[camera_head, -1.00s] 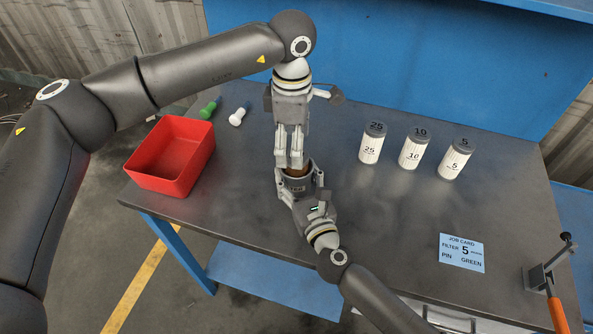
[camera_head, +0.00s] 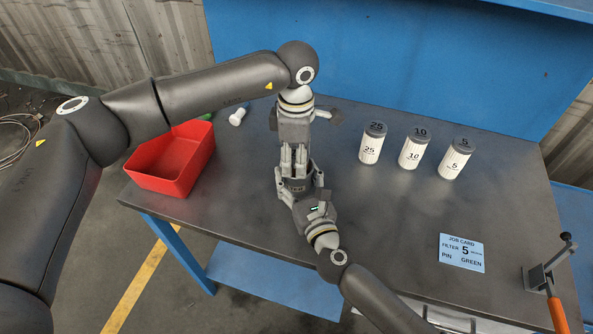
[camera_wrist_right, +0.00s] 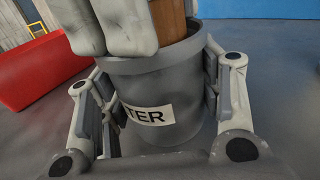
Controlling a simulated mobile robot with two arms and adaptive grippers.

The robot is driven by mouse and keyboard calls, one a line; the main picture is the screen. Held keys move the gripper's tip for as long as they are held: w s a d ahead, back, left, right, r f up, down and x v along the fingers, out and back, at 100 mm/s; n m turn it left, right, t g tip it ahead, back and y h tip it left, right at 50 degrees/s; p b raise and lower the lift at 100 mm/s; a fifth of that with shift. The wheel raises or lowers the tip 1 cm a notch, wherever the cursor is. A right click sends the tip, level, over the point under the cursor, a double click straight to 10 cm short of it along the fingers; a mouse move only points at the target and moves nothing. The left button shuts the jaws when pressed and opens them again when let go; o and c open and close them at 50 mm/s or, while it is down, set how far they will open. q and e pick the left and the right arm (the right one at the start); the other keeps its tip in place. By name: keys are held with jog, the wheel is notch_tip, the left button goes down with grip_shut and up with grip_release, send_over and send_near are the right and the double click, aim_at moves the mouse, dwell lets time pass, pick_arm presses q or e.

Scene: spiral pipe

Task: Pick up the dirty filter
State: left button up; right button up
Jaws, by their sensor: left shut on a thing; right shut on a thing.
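The dirty filter is brown and shows in the right wrist view (camera_wrist_right: 171,18), standing inside the open top of a grey cup-shaped housing (camera_wrist_right: 178,85) with a "...TER" label. My left gripper (camera_head: 294,165) points down from above, its fingers shut on the filter at the housing's mouth; they also show in the right wrist view (camera_wrist_right: 115,22). In the head view the fingers hide the filter. My right gripper (camera_head: 298,192) is shut on the housing from the front, its fingers on both sides. The filter's lower part is hidden inside the housing.
A red bin (camera_head: 172,160) stands at the table's left. White filters marked 25 (camera_head: 370,145), 10 (camera_head: 415,150) and 5 (camera_head: 455,160) stand at right. A job card (camera_head: 462,252) and an orange-handled tool (camera_head: 556,305) are front right.

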pick_arm(q)
jog(key=c, duration=0.3)
jog(key=shift+c, duration=0.2)
notch_tip(320, 180, up, 18)
dwell(0.3)
pick_arm(e)
jog(key=o, duration=1.3)
